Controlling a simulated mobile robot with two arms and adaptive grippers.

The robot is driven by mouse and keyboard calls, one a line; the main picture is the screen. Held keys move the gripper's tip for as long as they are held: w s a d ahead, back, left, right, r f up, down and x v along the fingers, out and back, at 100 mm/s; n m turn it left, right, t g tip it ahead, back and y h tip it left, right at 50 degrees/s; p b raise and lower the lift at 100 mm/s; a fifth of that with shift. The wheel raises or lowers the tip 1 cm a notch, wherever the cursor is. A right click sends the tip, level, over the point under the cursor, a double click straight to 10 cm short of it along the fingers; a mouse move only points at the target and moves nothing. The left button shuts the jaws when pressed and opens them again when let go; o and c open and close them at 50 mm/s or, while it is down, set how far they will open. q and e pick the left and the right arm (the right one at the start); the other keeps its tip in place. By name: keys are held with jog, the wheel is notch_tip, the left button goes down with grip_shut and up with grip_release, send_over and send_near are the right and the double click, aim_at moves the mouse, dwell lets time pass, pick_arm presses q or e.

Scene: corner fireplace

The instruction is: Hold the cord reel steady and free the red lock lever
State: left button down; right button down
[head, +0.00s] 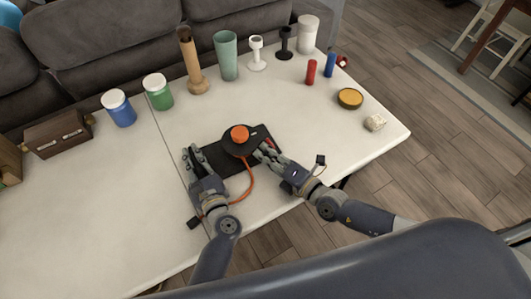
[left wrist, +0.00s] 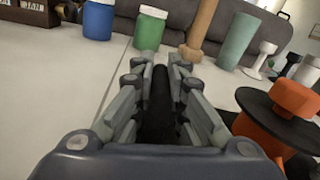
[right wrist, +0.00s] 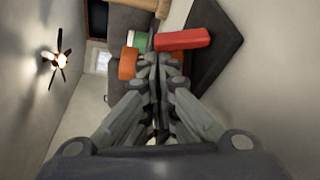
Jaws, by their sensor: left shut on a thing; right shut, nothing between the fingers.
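The cord reel (head: 240,147) is a dark disc with an orange hub on a flat black base (head: 222,174), with an orange cord trailing toward the front. My left gripper (head: 191,153) is shut on a dark strip (left wrist: 160,100), which looks like the left edge of that base. The reel's orange hub also shows at right in the left wrist view (left wrist: 294,97). The red lock lever (right wrist: 182,40) lies just beyond my right fingertips (right wrist: 157,62); whether they touch it I cannot tell. In the head view my right gripper (head: 264,153) is shut and empty, at the reel's right side.
Along the table's back stand a blue jar (head: 118,108), a green jar (head: 158,91), a wooden post (head: 191,62), a teal cup (head: 226,56) and several holders. A yellow-topped tin (head: 350,98) and a pale block (head: 375,122) sit right. The table's left front (head: 90,225) is clear.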

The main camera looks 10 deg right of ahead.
jog(key=shift+w+d+r+m+y, duration=0.15)
jog(key=shift+d+m+y, duration=0.15)
jog(key=shift+m, duration=0.2)
jog(key=shift+d+r+m+t, duration=0.3)
jog(key=shift+d+r+m, duration=0.1)
jog(key=shift+m, duration=0.6)
jog(key=shift+w+d+r+m, duration=0.1)
jog(key=shift+d+m, duration=0.2)
jog(key=shift+d, duration=0.05)
jog(key=v, duration=0.3)
jog(key=f+v, duration=0.1)
jog(key=v, duration=0.6)
jog(key=shift+a+f, duration=0.1)
jog(key=shift+f, duration=0.25)
pick_arm(q)
jog(key=c, duration=1.5)
grip_release()
jog(key=shift+c, duration=0.2)
